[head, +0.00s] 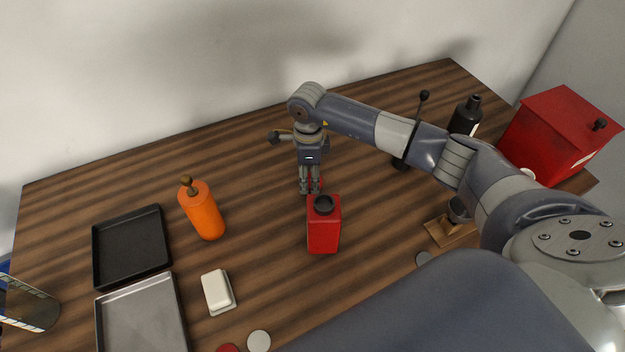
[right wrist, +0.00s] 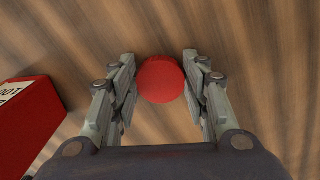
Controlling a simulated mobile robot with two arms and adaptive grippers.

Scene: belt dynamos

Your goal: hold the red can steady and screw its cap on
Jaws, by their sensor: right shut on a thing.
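The red can (head: 323,230) stands upright near the middle of the table, its dark round neck (head: 323,203) uncovered. In the right wrist view the can (right wrist: 28,120) shows at the left, with part of a white label. My right gripper (head: 310,187) points down just behind the can in the head view. Its fingers (right wrist: 160,85) are shut on a round red cap (right wrist: 160,79), beside the can and apart from it. In the head view the cap is mostly hidden behind the can and fingers. My left gripper is not in view.
An orange bottle (head: 203,212), a black tray (head: 131,248), a grey tray (head: 142,315) and a white block (head: 217,291) are at the left. A red box (head: 556,135) and black bottle (head: 466,117) stand at the right.

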